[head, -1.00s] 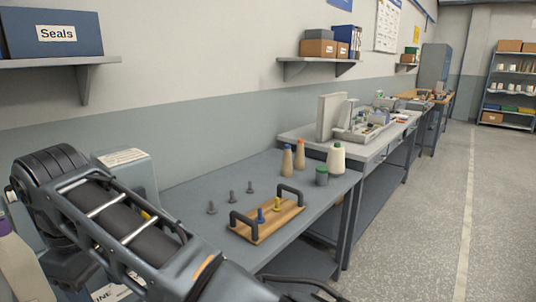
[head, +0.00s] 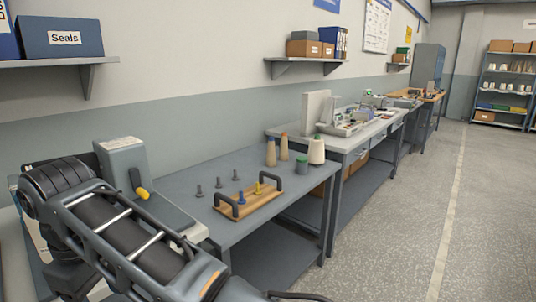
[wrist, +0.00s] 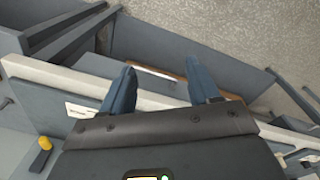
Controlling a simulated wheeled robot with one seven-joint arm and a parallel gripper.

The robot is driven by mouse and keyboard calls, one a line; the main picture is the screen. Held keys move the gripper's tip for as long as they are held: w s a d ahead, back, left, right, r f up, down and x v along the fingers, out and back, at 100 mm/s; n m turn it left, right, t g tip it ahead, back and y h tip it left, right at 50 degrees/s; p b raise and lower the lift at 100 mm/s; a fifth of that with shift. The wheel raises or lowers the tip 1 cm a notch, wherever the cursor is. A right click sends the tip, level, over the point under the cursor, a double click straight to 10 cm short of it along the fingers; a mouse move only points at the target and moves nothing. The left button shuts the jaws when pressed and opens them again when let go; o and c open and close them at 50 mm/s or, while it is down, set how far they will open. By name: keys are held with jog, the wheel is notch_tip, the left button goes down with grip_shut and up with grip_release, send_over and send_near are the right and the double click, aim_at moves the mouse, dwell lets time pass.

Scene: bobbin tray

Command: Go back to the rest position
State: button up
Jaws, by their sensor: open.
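My gripper (wrist: 161,75) is open and empty in the wrist view, its two blue-grey fingers spread apart over bench edges and floor. In the head view my arm fills the lower left and its end runs out of the bottom, so the gripper is hidden there. The wooden tray (head: 262,203) with two dark handles stands on the grey bench (head: 217,222), apart from my arm. A blue bobbin (head: 241,198) and a yellow bobbin (head: 258,187) stand upright in it.
Several grey pegs (head: 218,184) stand left of the tray. Two tan cones (head: 271,152), a green-topped jar (head: 302,172) and a white cone (head: 317,151) stand behind it. A grey machine with a yellow handle (head: 142,193) is close beside my arm. Open floor (head: 400,230) lies to the right.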

jog(key=s+d+f+m+y, duration=0.2)
jog(key=s+f+y, duration=0.15)
jog(key=f, duration=0.55)
jog(key=s+d+f+m+y, duration=0.2)
jog(key=s+f+y, duration=0.15)
jog(key=f, duration=0.55)
jog(key=s+d+f+m+t+y, duration=0.1)
jog(key=s+d+f+m+t, duration=0.1)
jog(key=s+d+m+t, duration=0.3)
jog(key=s+d+f+m, duration=0.1)
jog(key=s+d+f, duration=0.15)
jog(key=d, duration=0.45)
jog(key=s+d+r+m+t+h, duration=0.25)
jog(key=s+d, duration=0.25)
jog(key=d, duration=0.5)
jog(key=s+d+r+m+t+h, duration=0.2)
jog(key=s+d+m+t, duration=0.3)
jog(key=d, duration=0.6)
jog(key=s+d+r+n+t+h, duration=0.1)
jog(key=s+d+r+h, duration=0.3)
jog(key=s+d+r, duration=0.7)
notch_tip(320, 180, up, 4)
jog(key=shift+s+d+f+t, duration=0.1)
jog(key=shift+s+d+t, duration=0.1)
jog(key=shift+d+t, duration=0.35)
